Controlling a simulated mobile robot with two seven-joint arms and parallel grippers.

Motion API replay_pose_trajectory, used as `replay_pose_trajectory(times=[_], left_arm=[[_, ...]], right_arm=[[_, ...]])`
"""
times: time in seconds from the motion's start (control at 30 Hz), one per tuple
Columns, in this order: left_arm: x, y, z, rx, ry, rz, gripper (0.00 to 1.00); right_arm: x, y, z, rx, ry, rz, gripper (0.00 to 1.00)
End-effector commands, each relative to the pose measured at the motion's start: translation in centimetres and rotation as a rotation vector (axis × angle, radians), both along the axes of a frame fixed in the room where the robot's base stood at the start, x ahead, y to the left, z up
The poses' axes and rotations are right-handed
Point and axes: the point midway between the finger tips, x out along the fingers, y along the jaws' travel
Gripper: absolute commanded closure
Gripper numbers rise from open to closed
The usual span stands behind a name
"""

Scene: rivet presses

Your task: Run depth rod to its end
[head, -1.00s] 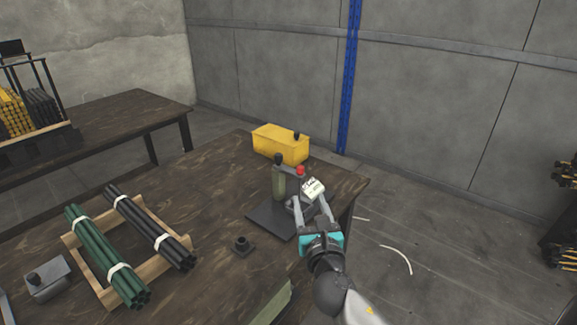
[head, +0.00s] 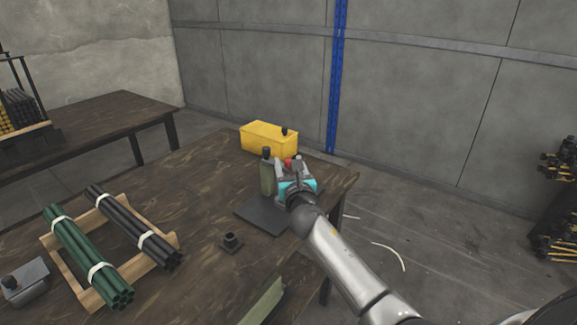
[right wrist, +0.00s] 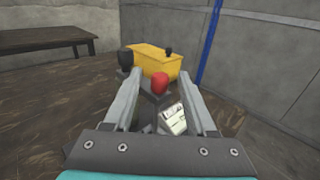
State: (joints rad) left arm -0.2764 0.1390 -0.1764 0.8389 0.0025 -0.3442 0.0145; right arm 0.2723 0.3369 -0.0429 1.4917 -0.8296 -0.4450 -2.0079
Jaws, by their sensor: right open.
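The press stands on a dark base plate (head: 262,217) at the far right of the table. It has an olive-green body (head: 267,180) with a black knob (head: 266,152) on top. A red knob (right wrist: 160,82) shows between my right gripper's (right wrist: 160,72) fingers in the right wrist view, with a white labelled part (right wrist: 173,119) below it. My right gripper (head: 290,164) is open over the press and hides much of it in the head view. I cannot tell which part is the depth rod, or whether a finger touches the knob. My left gripper is not in view.
A yellow box (head: 268,139) with a black knob stands behind the press. A small black fitting (head: 230,243) sits on the table in front. Green rods (head: 88,257) and black rods (head: 133,227) lie on a wooden rack at left. A grey block (head: 25,283) stands beside it.

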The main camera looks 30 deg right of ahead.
Motion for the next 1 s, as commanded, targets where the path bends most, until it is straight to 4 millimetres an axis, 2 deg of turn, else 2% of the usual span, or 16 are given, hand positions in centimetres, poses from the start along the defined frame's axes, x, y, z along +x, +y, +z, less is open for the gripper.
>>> replay_pose_trajectory(times=[0.17, 0.47, 1.0], left_arm=[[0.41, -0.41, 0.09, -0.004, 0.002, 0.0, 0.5], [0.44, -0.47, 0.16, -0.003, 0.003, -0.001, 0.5], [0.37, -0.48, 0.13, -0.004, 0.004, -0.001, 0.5]], right_arm=[[0.74, -0.32, 0.01, -0.001, -0.001, 0.0, 0.44], [0.86, -0.37, 0.04, -0.001, 0.0, 0.0, 0.44], [0.83, -0.34, 0.02, 0.0, 0.0, 0.0, 1.0]])
